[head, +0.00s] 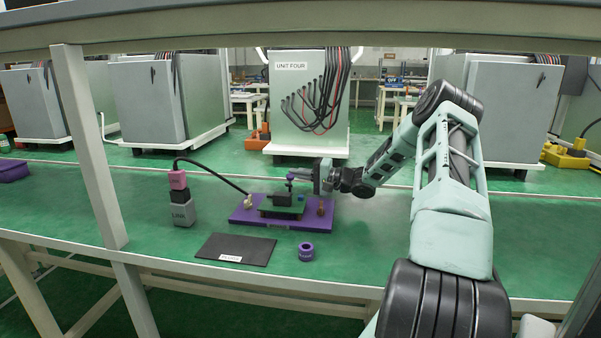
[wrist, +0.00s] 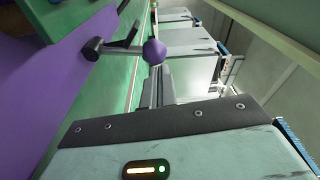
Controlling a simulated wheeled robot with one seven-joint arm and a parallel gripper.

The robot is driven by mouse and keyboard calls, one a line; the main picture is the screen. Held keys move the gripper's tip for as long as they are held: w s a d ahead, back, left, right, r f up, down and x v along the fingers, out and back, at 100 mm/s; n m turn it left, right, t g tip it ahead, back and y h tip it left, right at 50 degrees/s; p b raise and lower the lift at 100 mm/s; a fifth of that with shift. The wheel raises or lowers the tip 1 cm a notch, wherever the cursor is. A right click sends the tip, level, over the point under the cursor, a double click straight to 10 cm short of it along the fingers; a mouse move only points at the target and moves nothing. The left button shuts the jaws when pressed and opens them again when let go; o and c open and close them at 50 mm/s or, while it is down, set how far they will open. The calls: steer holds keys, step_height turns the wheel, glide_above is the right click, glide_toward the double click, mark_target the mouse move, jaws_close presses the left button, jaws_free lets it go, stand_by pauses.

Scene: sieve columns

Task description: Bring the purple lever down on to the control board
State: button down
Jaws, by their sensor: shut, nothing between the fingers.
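The purple lever (head: 290,177) stands up from the green control board (head: 291,211), which lies on a purple base plate (head: 243,215) on the green bench. In the wrist view, the lever's round purple knob (wrist: 154,51) sits on the end of a grey rod with a dark pivot at its other end. My gripper (head: 302,172) reaches in from the right at the knob's height; its fingers (wrist: 160,88) are shut and empty, with the tips close to the knob. I cannot tell whether they touch it. The control board (wrist: 58,6) is only partly in the wrist view.
A black box (head: 282,199) stands on the board. A black cable runs from it towards a pink plug on a grey block (head: 182,212) at left. A dark flat plate (head: 235,249) and a purple ring (head: 306,252) lie in front. A bench post (head: 92,150) stands at left.

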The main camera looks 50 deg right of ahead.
steer(key=shift+s+a+r+n+p, duration=0.25)
steer(key=shift+a+n+p, duration=0.2)
steer(key=shift+n+p, duration=0.25)
stand_by(0.4)
steer(key=shift+s+a, duration=0.1)
steer(key=p, duration=0.2)
steer(key=a+p, duration=0.1)
steer(key=shift+s+a+r+p, duration=0.2)
steer(key=shift+s+r+p, duration=0.15)
steer(key=shift+r, duration=0.05)
steer(key=shift+s+a+f+n+p, duration=0.1)
steer(key=shift+s+a+n+p, duration=0.25)
steer(key=shift+n, duration=0.35)
steer(key=shift+s+a+f+p, duration=0.15)
steer(key=shift+s+a+p, duration=0.2)
steer(key=shift+a+p, duration=0.5)
steer(key=shift+d+f, duration=0.1)
steer(key=v, duration=1.7)
steer(key=shift+s+d+f, duration=0.15)
steer(key=shift+d+f, duration=0.05)
steer(key=shift+f, duration=0.15)
